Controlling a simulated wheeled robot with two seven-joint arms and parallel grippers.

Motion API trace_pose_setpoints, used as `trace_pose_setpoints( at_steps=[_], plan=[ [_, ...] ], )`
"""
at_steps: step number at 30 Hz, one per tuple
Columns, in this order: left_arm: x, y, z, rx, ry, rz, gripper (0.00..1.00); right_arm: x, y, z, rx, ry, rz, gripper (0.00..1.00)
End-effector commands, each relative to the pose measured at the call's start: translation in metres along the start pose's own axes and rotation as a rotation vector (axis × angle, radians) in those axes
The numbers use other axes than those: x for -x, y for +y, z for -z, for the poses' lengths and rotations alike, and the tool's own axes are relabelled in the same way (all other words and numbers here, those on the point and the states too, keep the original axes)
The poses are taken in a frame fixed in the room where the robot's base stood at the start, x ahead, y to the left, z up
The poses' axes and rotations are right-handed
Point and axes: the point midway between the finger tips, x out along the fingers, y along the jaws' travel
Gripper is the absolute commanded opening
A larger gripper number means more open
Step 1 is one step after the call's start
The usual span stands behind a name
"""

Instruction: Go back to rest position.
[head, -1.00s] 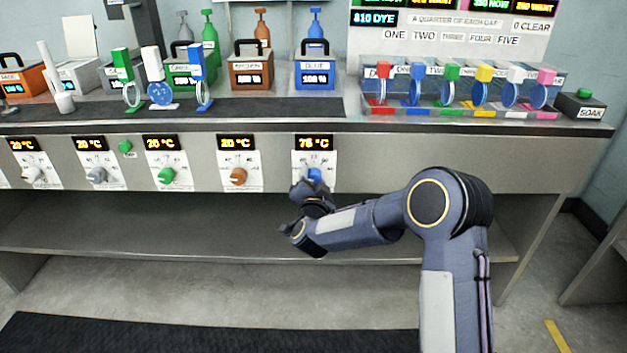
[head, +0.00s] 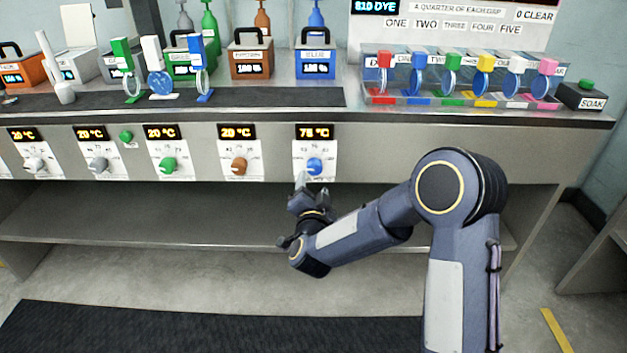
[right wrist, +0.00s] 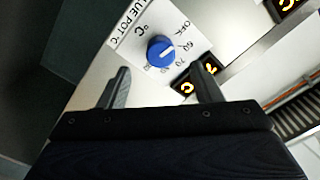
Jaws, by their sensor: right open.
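My right gripper (head: 303,190) is just below and in front of the blue knob (head: 314,166) on the bench's front panel. The display above that knob (head: 314,132) reads about 75 °C. In the right wrist view, the two fingers (right wrist: 160,88) are spread apart with nothing between them. The blue knob (right wrist: 161,51) stands free ahead of the fingertips, on a white dial plate labelled for the blue pot. My left gripper is not in view.
Brown (head: 239,166), green (head: 168,166) and grey knobs line the panel to the left, with displays at 20 °C. Several pots and a rack of coloured clips (head: 460,80) stand on the bench top.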

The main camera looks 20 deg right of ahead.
Motion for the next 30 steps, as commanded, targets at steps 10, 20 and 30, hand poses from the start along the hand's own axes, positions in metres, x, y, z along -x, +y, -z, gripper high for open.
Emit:
trace_pose_setpoints(
  at_steps=[10, 20, 30],
  plan=[
    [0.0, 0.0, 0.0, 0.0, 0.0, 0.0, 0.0, 0.001, 0.0, 0.0, 0.0, 0.001, 0.0, 0.59],
    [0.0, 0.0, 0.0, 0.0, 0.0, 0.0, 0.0, 0.018, -0.019, 0.041, 0.028, -0.193, 0.056, 0.59],
    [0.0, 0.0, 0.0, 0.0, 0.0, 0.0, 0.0, 0.161, 0.004, 0.092, 0.241, -0.72, 0.097, 0.59]
  ],
)
